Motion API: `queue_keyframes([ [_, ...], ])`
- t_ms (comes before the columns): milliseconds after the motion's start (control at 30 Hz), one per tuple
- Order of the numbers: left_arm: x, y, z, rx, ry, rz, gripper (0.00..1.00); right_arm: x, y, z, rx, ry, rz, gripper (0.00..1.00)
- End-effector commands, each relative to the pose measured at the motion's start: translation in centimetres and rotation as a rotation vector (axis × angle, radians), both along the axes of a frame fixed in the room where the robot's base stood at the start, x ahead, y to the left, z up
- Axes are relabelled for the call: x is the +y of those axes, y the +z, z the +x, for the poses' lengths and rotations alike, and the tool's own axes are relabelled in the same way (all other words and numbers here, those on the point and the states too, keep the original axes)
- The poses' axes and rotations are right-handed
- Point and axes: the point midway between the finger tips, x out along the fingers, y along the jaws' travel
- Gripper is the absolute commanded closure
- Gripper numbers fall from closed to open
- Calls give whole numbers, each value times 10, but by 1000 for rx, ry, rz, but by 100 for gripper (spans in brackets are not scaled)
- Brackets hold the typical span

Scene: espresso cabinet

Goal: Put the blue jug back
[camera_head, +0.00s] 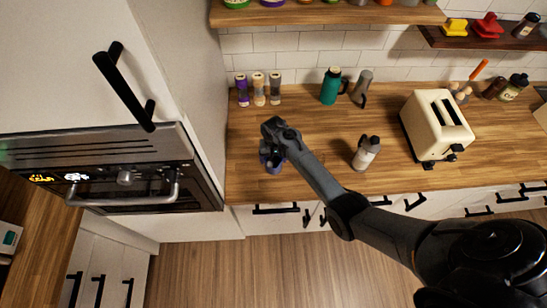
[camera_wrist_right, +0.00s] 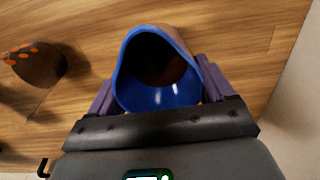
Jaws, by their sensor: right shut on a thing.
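A blue jug (camera_wrist_right: 160,98) with an open mouth shows in the right wrist view, over the wooden surface. My right gripper (camera_head: 272,159) is shut on it, with one finger at each side of its body. In the head view this gripper is over the left part of the wooden counter (camera_head: 310,115), and the jug is mostly hidden by it. I cannot tell whether the jug rests on the counter or hangs just above it. My left gripper is in neither view.
Several shakers (camera_head: 259,89) stand at the back left. A green jug (camera_head: 331,86) and a grey bottle (camera_head: 361,88) stand behind. A white bottle (camera_head: 366,153) and a cream toaster (camera_head: 436,125) are to the right. A tall cabinet with an oven (camera_head: 125,178) bounds the left.

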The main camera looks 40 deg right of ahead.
Motion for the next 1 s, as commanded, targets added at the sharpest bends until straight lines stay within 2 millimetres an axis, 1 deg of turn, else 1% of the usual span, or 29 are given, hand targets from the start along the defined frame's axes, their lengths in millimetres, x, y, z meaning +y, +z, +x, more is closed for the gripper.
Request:
queue_keyframes([
  [167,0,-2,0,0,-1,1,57,0,-3,0,0,0,0,58],
  [200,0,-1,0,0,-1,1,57,0,-3,0,1,0,0,14],
  [300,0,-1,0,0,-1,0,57,0,-3,0,1,0,0,0],
  [533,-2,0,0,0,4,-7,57,0,-2,0,0,0,0,0],
  [667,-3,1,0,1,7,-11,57,0,4,0,-1,0,-1,0],
  [767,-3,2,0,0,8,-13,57,0,14,1,-2,0,0,0],
  [867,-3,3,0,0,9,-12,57,0,30,0,-1,-1,0,0],
  [1000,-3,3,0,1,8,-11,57,0,56,1,-3,-1,0,0],
])
